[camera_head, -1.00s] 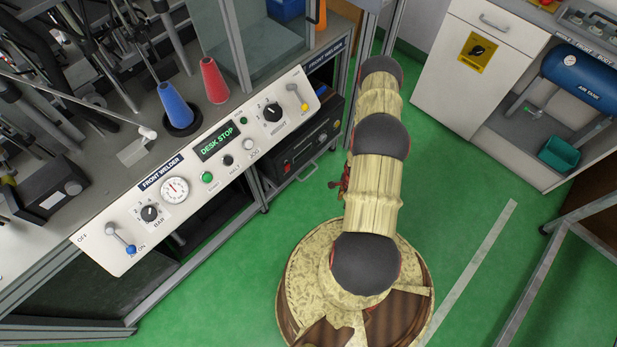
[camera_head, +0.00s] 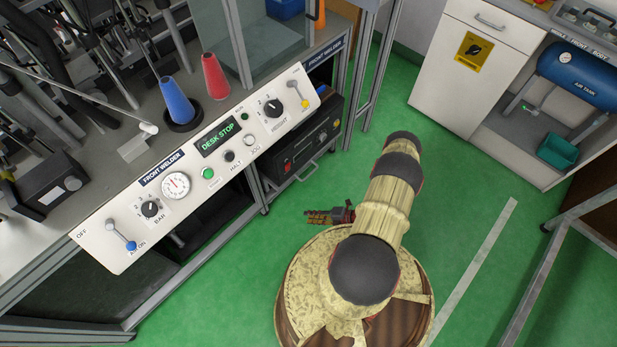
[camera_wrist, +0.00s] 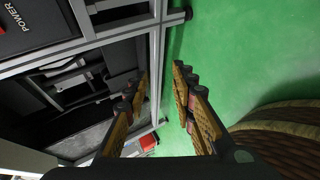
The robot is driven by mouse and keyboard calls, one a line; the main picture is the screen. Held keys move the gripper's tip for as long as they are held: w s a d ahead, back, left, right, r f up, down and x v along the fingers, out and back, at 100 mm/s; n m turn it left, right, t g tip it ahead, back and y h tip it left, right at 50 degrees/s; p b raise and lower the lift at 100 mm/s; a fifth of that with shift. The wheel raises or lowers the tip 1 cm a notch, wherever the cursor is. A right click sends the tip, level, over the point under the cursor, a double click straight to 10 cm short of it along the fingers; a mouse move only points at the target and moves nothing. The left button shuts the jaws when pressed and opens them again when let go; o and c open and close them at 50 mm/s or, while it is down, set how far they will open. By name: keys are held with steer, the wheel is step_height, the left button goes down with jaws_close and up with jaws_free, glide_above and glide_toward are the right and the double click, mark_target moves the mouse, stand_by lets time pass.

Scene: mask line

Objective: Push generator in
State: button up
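The generator appears to be the black box (camera_head: 310,138) with a red switch on its front, on a low shelf under the right end of the front welder bench. Its front looks to stick out a little past the bench panel. In the wrist view, a dark box marked POWER (camera_wrist: 28,42) shows at the top left. My gripper (camera_head: 308,216) is low over the green floor, left of my arm, pointing left, apart from the generator. In the wrist view my gripper (camera_wrist: 162,74) has its fingers spread with nothing between them.
The welder control panel (camera_head: 200,165) with dials and levers overhangs the bench front. Metal frame legs (camera_head: 263,190) stand beside the generator. A white cabinet (camera_head: 465,85) and blue air tank (camera_head: 575,75) are at the right. Green floor is clear before the generator.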

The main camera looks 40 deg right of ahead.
mark_target(309, 175)
steer(key=w+d+r+m+t+h, duration=0.2)
steer(key=w+d+r+t+h, duration=0.1)
steer(key=d, duration=0.3)
steer(key=w+d+r+m+t+h, duration=0.2)
steer(key=w+d+r+h, duration=0.15)
steer(key=d, duration=0.25)
steer(key=shift+y, duration=0.25)
steer(key=shift+b+x, duration=1.25)
steer(key=shift+x, duration=2.85)
steer(key=shift+r, duration=0.2)
steer(key=shift+c, duration=0.4)
jaws_close()
